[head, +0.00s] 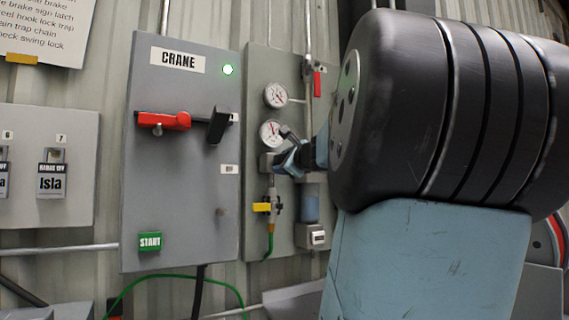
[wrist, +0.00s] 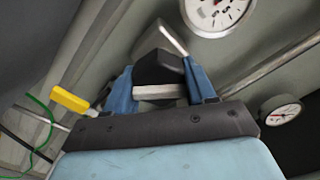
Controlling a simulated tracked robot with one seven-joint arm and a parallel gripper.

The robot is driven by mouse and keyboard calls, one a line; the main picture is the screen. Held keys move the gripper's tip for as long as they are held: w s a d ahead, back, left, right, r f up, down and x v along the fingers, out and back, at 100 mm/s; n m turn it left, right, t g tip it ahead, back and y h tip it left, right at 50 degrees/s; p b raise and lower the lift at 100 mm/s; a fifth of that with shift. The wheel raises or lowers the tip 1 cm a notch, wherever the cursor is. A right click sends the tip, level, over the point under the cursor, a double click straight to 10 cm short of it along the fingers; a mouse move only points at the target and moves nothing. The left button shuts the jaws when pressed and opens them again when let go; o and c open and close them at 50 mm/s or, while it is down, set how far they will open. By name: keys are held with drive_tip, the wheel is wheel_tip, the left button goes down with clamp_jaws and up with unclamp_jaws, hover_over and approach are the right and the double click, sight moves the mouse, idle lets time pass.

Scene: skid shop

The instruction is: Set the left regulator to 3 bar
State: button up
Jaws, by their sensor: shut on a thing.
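My gripper (head: 290,160) is at the grey air panel (head: 258,75), mostly hidden behind my own arm in the head view. In the wrist view my gripper (wrist: 160,88) has its two blue fingers closed on the sides of a dark regulator knob (wrist: 158,66) with a pale bar across it. Two white round gauges sit on the panel: an upper gauge (head: 276,95) and a lower gauge (head: 271,132) just above my gripper. The wrist view also shows a large gauge (wrist: 218,12) and a smaller gauge (wrist: 280,110). Their readings are too small to tell.
A yellow valve handle (head: 262,207) is below my gripper, above a green hose (head: 270,243). A red handle (head: 317,83) is up right. The grey crane box (head: 180,210) with a red lever (head: 165,121) stands close to the left.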

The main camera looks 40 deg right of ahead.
drive_tip(key=m, duration=0.4)
drive_tip(key=shift+w+a+m, duration=0.15)
drive_tip(key=shift+m, duration=0.15)
idle(0.5)
drive_tip(key=o, duration=1)
drive_tip(key=shift+o, duration=0.2)
drive_tip(key=v, duration=1.4)
